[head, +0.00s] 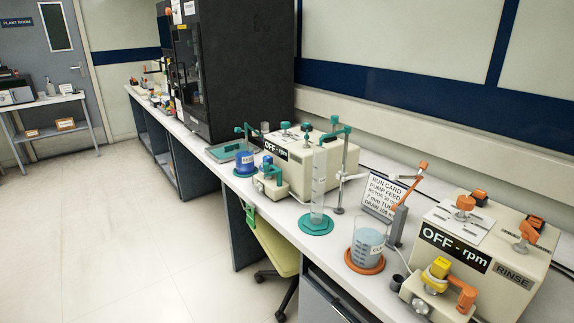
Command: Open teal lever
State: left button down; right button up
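A cream pump box (290,152) stands on the bench in the middle, its label reading OFF - rpm. It carries several teal parts. A small teal handle (306,127) is on its top, and a teal piece (271,171) is on the pump head at its front. A teal arm (341,129) tops a grey post at the box's right. I cannot tell which of these is the teal lever, or whether it is open or shut. Neither of my grippers is in view.
A measuring cylinder (317,190) stands on a teal base. A labelled beaker (369,245) sits on an orange base. A second pump box (478,245) with orange levers is at right. A run card (385,192) stands between. A yellow-green chair (272,247) is under the bench. The floor at left is clear.

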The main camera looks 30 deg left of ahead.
aim_at(277, 171)
jog(key=u, duration=1.05)
jog(key=i+j+z, duration=0.1)
jog(key=i+j, duration=0.45)
jog(key=j, duration=0.15)
jog(key=i+j+z, duration=0.25)
jog(key=i+j, duration=0.25)
jog(key=j, duration=0.25)
jog(key=i+j+z, duration=0.1)
jog(key=j, duration=0.3)
jog(key=i+j, duration=0.35)
jog(key=j+z, duration=0.05)
